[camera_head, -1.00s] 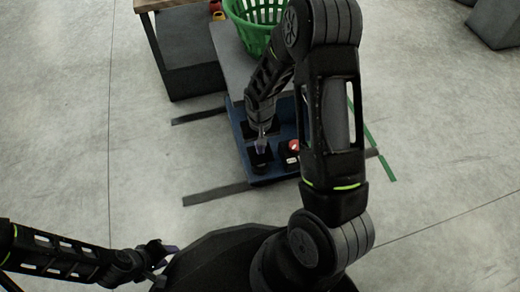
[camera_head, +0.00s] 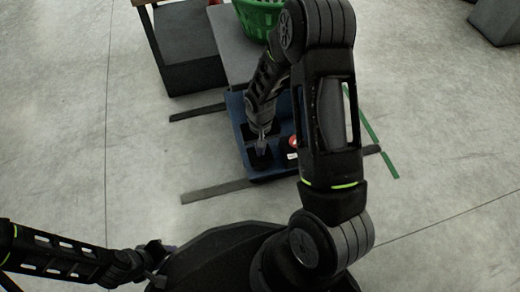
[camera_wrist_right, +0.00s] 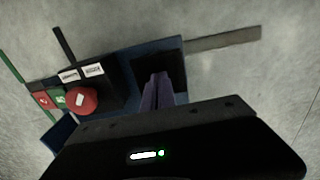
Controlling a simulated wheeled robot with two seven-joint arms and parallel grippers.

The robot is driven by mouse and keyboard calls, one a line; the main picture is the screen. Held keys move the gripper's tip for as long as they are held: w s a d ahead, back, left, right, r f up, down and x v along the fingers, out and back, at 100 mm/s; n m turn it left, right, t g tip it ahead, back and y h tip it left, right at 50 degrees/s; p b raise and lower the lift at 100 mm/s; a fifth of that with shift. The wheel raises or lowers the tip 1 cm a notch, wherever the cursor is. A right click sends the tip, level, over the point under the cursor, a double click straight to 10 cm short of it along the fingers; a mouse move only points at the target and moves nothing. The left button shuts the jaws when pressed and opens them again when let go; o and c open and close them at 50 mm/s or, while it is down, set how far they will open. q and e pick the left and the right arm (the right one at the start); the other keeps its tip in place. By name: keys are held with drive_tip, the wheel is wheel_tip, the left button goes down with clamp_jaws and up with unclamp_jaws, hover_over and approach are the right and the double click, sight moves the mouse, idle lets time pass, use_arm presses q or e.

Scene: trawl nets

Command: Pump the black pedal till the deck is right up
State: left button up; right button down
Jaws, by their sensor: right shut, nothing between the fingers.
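The black pedal (camera_head: 260,158) is on the near end of a blue base (camera_head: 240,130). It also shows in the right wrist view (camera_wrist_right: 174,61). My right gripper (camera_head: 262,146) is shut and empty, fingers pointing down at the pedal; its purple fingertips (camera_wrist_right: 158,82) overlap the pedal in the right wrist view. I cannot tell if they touch it. The grey deck (camera_head: 232,58) stands behind, carrying a green basket (camera_head: 258,18), partly hidden by my right arm. My left gripper (camera_head: 160,256) is low at the left, away from the base; its jaws are unclear.
A red button (camera_wrist_right: 82,101), white labels (camera_wrist_right: 93,70) and red and green panels (camera_wrist_right: 42,99) are beside the pedal. A dark-framed table (camera_head: 188,50) stands left of the deck. Grey strips (camera_head: 215,190) and green strips (camera_head: 378,143) lie on the floor. The left floor is clear.

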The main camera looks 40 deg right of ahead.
drive_tip(key=shift+r+p, duration=2.05)
drive_tip(key=shift+r, duration=0.1)
drive_tip(key=shift+f, duration=0.1)
drive_tip(key=shift+f+b, duration=1.3)
drive_tip(key=shift+f, duration=0.3)
drive_tip(key=shift+r, duration=0.25)
drive_tip(key=shift+r+p, duration=1.4)
drive_tip(key=shift+p, duration=0.05)
wheel_tip(320, 180, up, 6)
drive_tip(key=p, duration=0.5)
